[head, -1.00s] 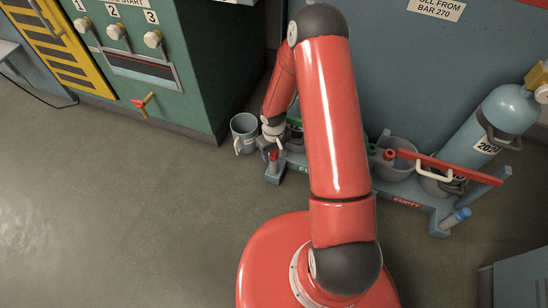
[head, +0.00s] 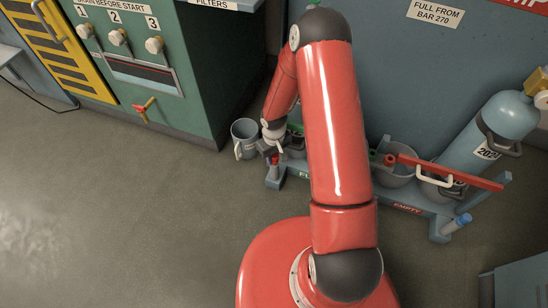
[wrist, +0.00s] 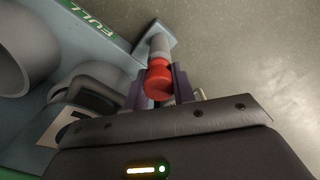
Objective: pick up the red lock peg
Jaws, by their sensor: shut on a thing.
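The red lock peg (wrist: 159,82) has a round red head and stands over a pale grey post (wrist: 158,44) at the end of the rack, at the FULL end. In the head view the peg (head: 274,159) shows small and red below my wrist. My gripper (wrist: 160,88) is shut on the peg's head, with one dark finger on each side. In the head view my gripper (head: 269,147) is partly hidden by my own wrist. I cannot tell whether the peg has lifted in its post.
The blue-grey rack (head: 408,198) runs right along the wall, holding a blue cylinder (head: 505,117) and a red bar (head: 450,172). A green panel cabinet (head: 150,65) is at left. The left floor is clear.

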